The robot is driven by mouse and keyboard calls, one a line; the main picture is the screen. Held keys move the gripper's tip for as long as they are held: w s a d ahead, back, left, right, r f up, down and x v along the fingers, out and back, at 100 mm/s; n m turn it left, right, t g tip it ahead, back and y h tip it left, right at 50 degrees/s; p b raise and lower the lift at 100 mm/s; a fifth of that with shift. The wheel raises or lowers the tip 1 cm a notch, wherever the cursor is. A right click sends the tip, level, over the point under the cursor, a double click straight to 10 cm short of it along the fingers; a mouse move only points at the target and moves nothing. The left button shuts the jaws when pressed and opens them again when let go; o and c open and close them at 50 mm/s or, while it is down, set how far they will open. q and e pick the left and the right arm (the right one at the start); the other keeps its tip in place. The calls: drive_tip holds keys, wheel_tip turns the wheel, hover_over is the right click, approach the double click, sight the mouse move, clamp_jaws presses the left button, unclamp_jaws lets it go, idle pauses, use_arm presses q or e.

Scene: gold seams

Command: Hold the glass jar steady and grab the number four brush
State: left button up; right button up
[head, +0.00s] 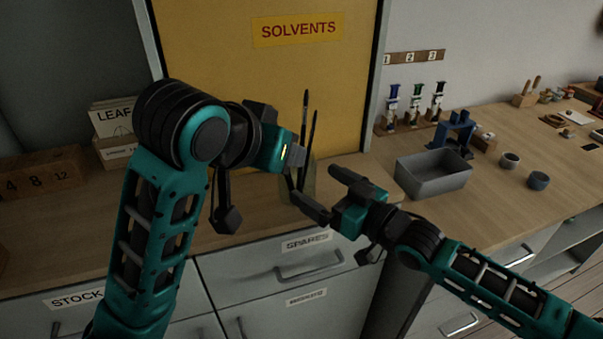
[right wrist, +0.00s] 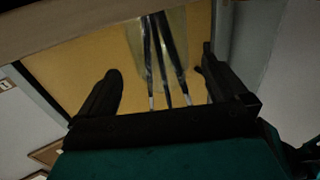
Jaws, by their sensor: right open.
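The glass jar (head: 309,184) is a greenish see-through vessel on the wooden worktop, with dark brushes (head: 314,132) standing in it. Which brush is number four cannot be read. My left gripper (head: 297,158) is at the left of the jar near its rim; its fingers are mostly hidden, and contact is unclear. My right gripper (head: 312,184) is open in front of the jar, its fingers apart and the brushes showing between them in the wrist view.
A yellow SOLVENTS cabinet (head: 262,85) stands close behind. To the right are a grey bin (head: 432,180), a rack of three small tools (head: 412,122), a blue stand (head: 456,132) and small cups (head: 538,180). A wooden block (head: 45,172) and LEAF box (head: 112,122) stand left.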

sight(297, 172)
drive_tip(key=x, duration=0.6)
drive_tip(key=shift+w+a+f, duration=0.1)
drive_tip(key=shift+w+a, duration=0.15)
drive_tip(key=shift+c, duration=0.4)
drive_tip(key=c, duration=1)
use_arm(q)
drive_tip(key=shift+c, duration=0.3)
